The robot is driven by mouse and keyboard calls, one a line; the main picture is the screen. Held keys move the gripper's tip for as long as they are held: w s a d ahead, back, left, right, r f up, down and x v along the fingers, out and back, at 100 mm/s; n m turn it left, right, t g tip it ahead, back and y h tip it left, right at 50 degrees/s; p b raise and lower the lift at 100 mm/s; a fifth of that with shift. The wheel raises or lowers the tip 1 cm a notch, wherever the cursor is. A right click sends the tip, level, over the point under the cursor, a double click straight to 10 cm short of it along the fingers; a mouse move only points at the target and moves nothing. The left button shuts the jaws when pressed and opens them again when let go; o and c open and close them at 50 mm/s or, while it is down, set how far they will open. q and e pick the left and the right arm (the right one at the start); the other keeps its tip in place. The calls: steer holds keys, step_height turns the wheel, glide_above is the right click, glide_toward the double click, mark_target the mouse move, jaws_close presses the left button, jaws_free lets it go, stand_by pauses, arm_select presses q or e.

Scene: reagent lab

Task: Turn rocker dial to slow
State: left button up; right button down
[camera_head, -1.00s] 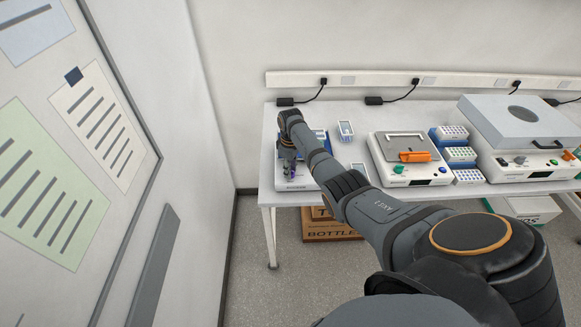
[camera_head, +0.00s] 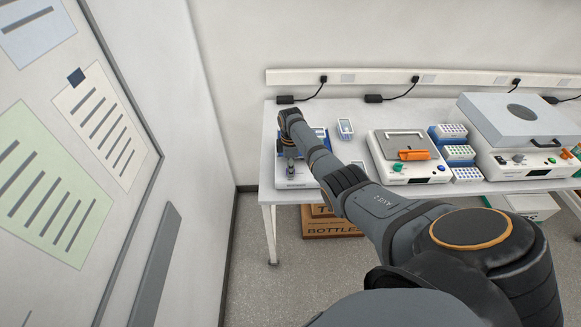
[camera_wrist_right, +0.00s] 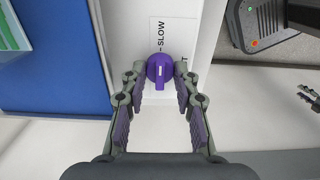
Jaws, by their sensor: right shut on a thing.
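The rocker (camera_head: 280,175) stands at the left end of the bench, mostly behind my right arm in the head view. Its purple dial (camera_wrist_right: 160,70) shows in the right wrist view on the white front panel, with a short ridge pointing down in the picture. The word SLOW (camera_wrist_right: 177,23) is printed above the dial, and the end of another label shows at its right. My right gripper (camera_wrist_right: 160,88) has its fingertips on both sides of the dial and is shut on it; it also shows in the head view (camera_head: 291,172). Dark jointed tips at the wrist view's right edge may be my left gripper.
A white device with an orange clamp (camera_head: 414,155), tube racks (camera_head: 460,154) and a larger lidded device (camera_head: 520,122) stand to the right. A cardboard box (camera_head: 331,228) is under the bench (camera_head: 268,150).

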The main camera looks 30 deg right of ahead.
stand_by(0.3)
steer(key=c, duration=1)
jaws_free()
